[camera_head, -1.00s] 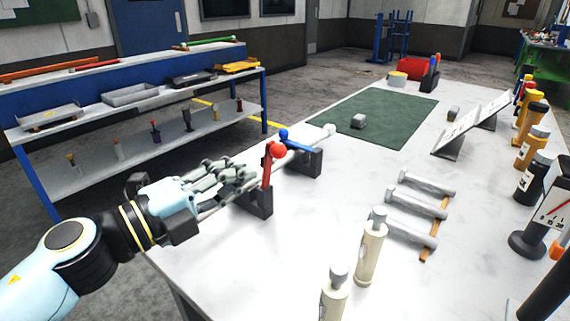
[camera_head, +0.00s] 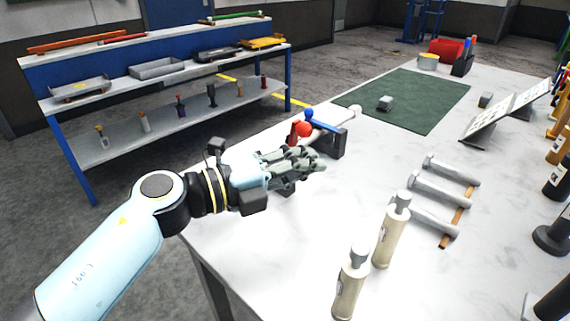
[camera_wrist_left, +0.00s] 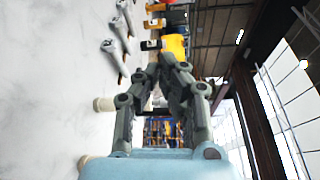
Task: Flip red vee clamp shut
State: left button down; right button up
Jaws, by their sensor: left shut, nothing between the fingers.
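The red vee clamp (camera_head: 295,133) is near the table's left edge in the head view. Its red lever stands up, with a round red knob (camera_head: 304,129) at the top. My left gripper (camera_head: 318,164) is shut and empty, pointing right in front of this clamp. It hides the clamp's dark base and whatever bar lies there; I cannot tell whether it touches the lever. In the left wrist view the fingers (camera_wrist_left: 174,80) show closed together, and the clamp is not visible. My right gripper is out of view.
A blue-levered clamp (camera_head: 325,124) stands just behind the red one, with a pale rod across it. Several bolt-like castings (camera_head: 450,171) lie on a rack to the right. Two cream bottles (camera_head: 391,232) stand near the front. White table (camera_head: 300,235) is clear between.

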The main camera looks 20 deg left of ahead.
pick_arm(q)
jog(key=w, duration=0.5)
jog(key=shift+a+r, duration=0.2)
jog(key=shift+a, duration=0.15)
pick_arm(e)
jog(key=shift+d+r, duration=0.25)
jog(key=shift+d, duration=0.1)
pick_arm(q)
jog(key=shift+s, duration=0.1)
jog(key=shift+a, duration=0.1)
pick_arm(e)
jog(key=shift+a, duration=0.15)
pick_arm(q)
jog(key=w+a+f+n+t+b, duration=0.1)
jog(key=w+a+n+t, duration=0.1)
jog(key=a+n, duration=0.5)
jog(key=w+a+n+t+y+b, duration=0.1)
jog(key=w+a+n+t, duration=0.2)
jog(key=a+n, duration=0.4)
jog(key=shift+w+a+f+n+t+b, duration=0.35)
jog(key=shift+w+n, duration=0.2)
jog(key=shift+n, duration=1.45)
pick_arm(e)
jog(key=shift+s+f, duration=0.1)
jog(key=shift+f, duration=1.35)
